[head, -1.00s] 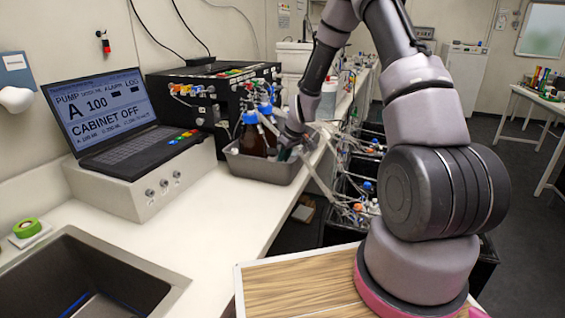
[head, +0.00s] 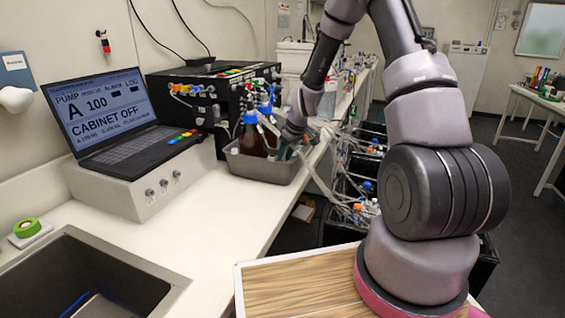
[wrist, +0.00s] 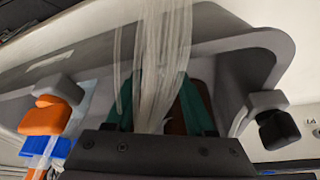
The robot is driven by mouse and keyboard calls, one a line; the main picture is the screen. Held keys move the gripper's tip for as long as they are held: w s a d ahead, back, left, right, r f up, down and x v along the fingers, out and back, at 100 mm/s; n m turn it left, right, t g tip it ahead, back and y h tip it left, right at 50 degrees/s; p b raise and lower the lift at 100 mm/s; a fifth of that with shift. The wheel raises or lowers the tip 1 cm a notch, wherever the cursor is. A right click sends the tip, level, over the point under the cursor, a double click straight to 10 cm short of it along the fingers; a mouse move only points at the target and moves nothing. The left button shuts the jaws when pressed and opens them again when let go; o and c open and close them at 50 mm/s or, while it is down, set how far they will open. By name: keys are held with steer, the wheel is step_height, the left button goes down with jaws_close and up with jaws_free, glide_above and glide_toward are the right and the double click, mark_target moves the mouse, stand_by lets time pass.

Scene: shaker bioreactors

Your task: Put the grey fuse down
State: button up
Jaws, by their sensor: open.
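My gripper (head: 287,150) is low over the right end of a grey tray (head: 262,172) on the bench. In the wrist view its dark body lies along the bottom edge, and two teal fingers (wrist: 160,100) reach forward, apart. Clear tubing and something brown show between and beyond them. I cannot make out the grey fuse in either view; tubing, the tray wall or my gripper may hide it. The tray's wall (wrist: 240,62) spans the wrist view.
Brown bottles with blue caps (head: 252,135) stand in the tray beside my gripper. A laptop (head: 105,120) sits on a white box to the left, before a black pump cabinet (head: 190,92). Loose tubes hang past the bench edge. The front bench (head: 215,225) is clear.

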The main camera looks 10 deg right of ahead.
steer(key=s+d+r+m+t, duration=0.1)
steer(key=s+r+m, duration=0.1)
steer(key=s+r, duration=0.5)
steer(key=s+d+r+m, duration=0.1)
steer(key=s+r, duration=0.1)
steer(key=r, duration=0.9)
steer(key=s+d+r+m+t, duration=0.1)
steer(key=s+r+m, duration=0.1)
steer(key=s+r, duration=0.5)
steer(key=s+r+m, duration=0.3)
steer(key=s+r, duration=0.2)
steer(key=s, duration=0.3)
steer(key=s+d+r+m+t, duration=0.1)
steer(key=s+r+m, duration=0.2)
steer(key=s+r, duration=0.2)
steer(key=s, duration=0.3)
steer(key=shift+d+r+t, duration=0.25)
steer(key=shift+d+t, duration=0.05)
